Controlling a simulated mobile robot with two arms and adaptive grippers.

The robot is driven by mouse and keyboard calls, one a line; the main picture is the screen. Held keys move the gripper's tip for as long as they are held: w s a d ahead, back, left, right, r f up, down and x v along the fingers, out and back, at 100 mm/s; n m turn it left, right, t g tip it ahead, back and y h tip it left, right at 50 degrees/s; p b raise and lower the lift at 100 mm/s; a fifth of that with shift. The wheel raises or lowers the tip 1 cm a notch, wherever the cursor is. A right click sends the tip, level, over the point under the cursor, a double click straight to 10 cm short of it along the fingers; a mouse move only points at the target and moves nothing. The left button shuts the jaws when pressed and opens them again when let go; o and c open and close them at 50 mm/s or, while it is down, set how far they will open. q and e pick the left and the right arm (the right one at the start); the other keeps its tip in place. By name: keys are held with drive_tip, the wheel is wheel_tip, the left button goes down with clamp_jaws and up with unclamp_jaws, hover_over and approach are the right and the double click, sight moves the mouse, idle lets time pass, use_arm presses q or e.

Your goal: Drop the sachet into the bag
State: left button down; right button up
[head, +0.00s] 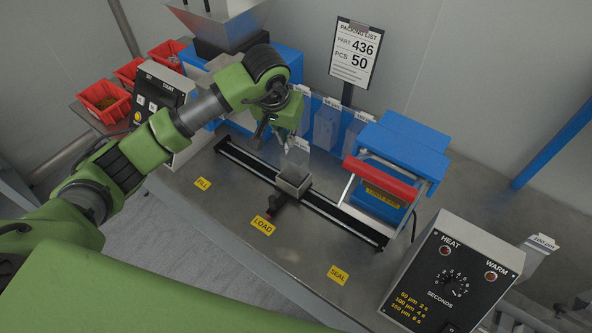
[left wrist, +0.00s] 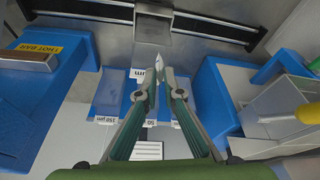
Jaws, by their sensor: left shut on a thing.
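My left gripper (head: 287,137) is at the middle of the bench, just above and behind a clear bag (head: 294,161). The bag stands upright on a small metal carriage (head: 292,187) on the black rail, with a white label at its top. The bag's label (left wrist: 137,74) shows beside the tips. I cannot tell whether the sachet is inside the bag's mouth. My right gripper is not in view.
A blue sealer with a red handle (head: 381,178) stands right of the carriage. A heat control box (head: 445,280) is at the front right. A blue rack with labelled clear bags (head: 327,127) is behind. Red bins (head: 104,102) stand at the left. The bench front is clear.

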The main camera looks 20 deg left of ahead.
use_arm(q)
drive_tip(key=c, duration=2.1)
unclamp_jaws()
drive_tip(key=shift+r, duration=0.1)
drive_tip(key=v, duration=1.1)
drive_tip(key=shift+r, duration=0.35)
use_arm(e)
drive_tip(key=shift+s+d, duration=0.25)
use_arm(q)
drive_tip(key=shift+s+f, duration=0.1)
drive_tip(key=shift+s, duration=0.1)
